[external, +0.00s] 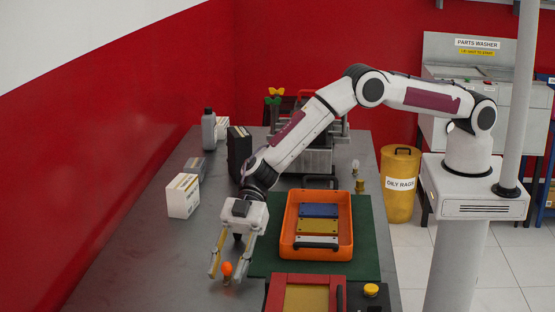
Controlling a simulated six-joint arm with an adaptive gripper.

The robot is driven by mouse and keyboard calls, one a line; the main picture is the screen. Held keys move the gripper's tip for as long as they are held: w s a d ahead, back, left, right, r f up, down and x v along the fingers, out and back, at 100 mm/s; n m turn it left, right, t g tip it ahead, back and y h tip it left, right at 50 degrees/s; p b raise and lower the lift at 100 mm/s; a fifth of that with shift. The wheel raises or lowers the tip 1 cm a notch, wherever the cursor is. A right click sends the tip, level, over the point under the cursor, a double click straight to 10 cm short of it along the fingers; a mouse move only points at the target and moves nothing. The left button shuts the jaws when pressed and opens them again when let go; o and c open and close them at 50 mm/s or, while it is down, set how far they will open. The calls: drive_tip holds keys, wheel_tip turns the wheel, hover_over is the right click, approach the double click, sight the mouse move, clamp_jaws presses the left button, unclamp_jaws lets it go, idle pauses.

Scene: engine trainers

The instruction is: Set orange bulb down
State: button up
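The orange bulb (227,269) is at the front left of the grey table (150,250), upright with its base down. My gripper (226,276) points down over it, with one finger on each side. The fingers look spread apart, with gaps between them and the bulb, most clearly on the left side. The bulb's base is at or very near the tabletop; I cannot tell for sure that it touches.
An orange tray (287,225) with coloured bars sits on a green mat (365,240) to the right. A red-framed box (275,290) stands close to the right of my gripper. White boxes (183,196) and a grey bottle (209,130) stand farther back. A clear bulb (355,166) is behind the tray.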

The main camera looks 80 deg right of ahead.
drive_tip(key=shift+v, duration=5.85)
drive_tip(key=shift+r, duration=0.1)
